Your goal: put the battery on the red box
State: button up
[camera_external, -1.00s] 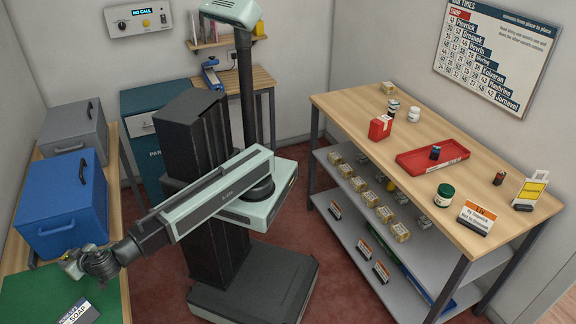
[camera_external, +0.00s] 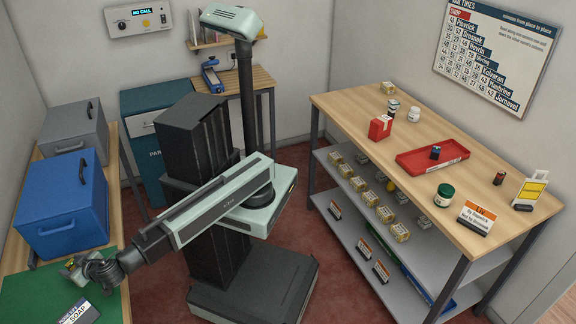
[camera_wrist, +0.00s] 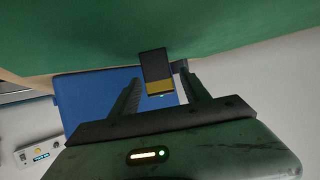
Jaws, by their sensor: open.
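A small black block with a gold band (camera_wrist: 155,70), which looks like the battery, shows between the open fingers of my gripper in the wrist view (camera_wrist: 160,92). It appears to stand on the green mat; I cannot tell whether a finger touches it. In the external view my gripper (camera_external: 76,269) is low over the green mat at the lower left, and the block cannot be made out there. The red box (camera_external: 379,128), with a white patch, stands on the wooden counter at the right, far from my gripper.
A blue box (camera_external: 62,208) stands behind the green mat (camera_external: 30,292), and a soap sign (camera_external: 80,312) is in front of my gripper. On the counter a red tray (camera_external: 405,163) holds a small blue item. A green-lidded jar (camera_external: 444,195) and a small dark cylinder (camera_external: 499,178) stand nearby.

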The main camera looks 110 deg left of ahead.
jog(key=shift+w+r, duration=0.3)
jog(key=shift+r, duration=0.1)
jog(key=p+v, duration=0.4)
jog(key=v, duration=0.6)
jog(key=shift+w+r, duration=0.15)
jog(key=shift+w, duration=0.1)
jog(key=shift+w+p, duration=0.3)
jog(key=shift+w, duration=0.05)
